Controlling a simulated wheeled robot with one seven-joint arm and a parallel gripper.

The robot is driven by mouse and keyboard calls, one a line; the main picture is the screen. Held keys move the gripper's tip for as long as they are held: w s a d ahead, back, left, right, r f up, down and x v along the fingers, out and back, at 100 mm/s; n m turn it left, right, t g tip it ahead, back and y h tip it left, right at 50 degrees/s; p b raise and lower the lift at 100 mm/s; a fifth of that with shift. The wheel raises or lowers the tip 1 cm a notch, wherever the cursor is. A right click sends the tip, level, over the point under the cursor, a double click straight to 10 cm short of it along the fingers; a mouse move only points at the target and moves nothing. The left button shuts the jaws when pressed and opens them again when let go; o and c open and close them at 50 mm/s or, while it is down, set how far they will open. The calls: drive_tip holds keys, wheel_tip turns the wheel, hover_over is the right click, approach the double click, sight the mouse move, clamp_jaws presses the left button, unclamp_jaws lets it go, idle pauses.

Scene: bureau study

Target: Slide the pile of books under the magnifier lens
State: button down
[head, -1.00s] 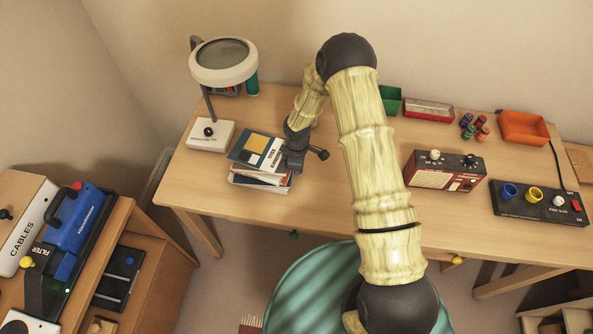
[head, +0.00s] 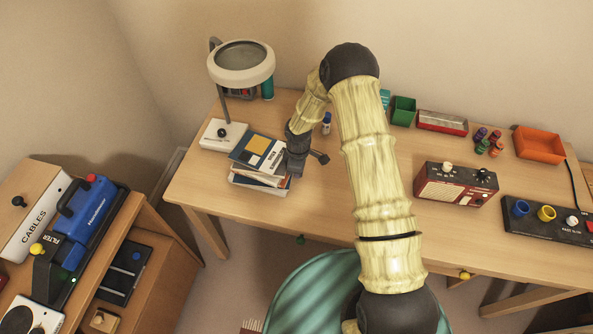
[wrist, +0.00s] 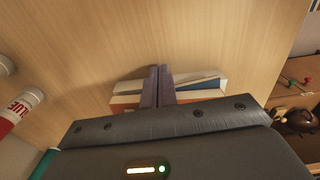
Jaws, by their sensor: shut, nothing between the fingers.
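The pile of books (head: 257,154) lies on the desk near its left end, a blue book with a yellow square on top. The magnifier lens (head: 240,56) is a round disc in a white ring, held above the desk on an arm from a white base (head: 223,135), behind and left of the books. My gripper (head: 292,163) is shut and empty, at the right side of the pile, touching or very close to it. In the wrist view, the shut fingers (wrist: 157,85) stand in front of the books' edges (wrist: 200,88).
A blue-capped bottle (head: 326,123) stands behind my gripper. Green (head: 402,111) and orange (head: 539,144) bins are at the back. A low shelf with a blue case (head: 84,228) is at left.

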drive_tip(key=d, duration=0.1)
drive_tip(key=d+r, duration=0.1)
drive_tip(key=d, duration=0.1)
drive_tip(key=shift+s+d, duration=0.2)
drive_tip(key=shift+d, duration=0.05)
wheel_tip(320, 180, up, 9)
drive_tip(key=b, duration=0.1)
drive_tip(key=shift+s, duration=0.3)
drive_tip(key=s+d+r+m+t, duration=0.1)
drive_tip(key=s+d+r+m, duration=0.3)
drive_tip(key=s+r+m, duration=0.3)
drive_tip(key=s+d+r+m+t, duration=0.1)
drive_tip(key=s+d+r+m, duration=0.4)
drive_tip(key=s+r+m, duration=0.3)
drive_tip(key=s+r, duration=0.3)
drive_tip(key=shift+s+t, duration=0.3)
drive_tip(key=shift+s, duration=0.1)
idle(1.3)
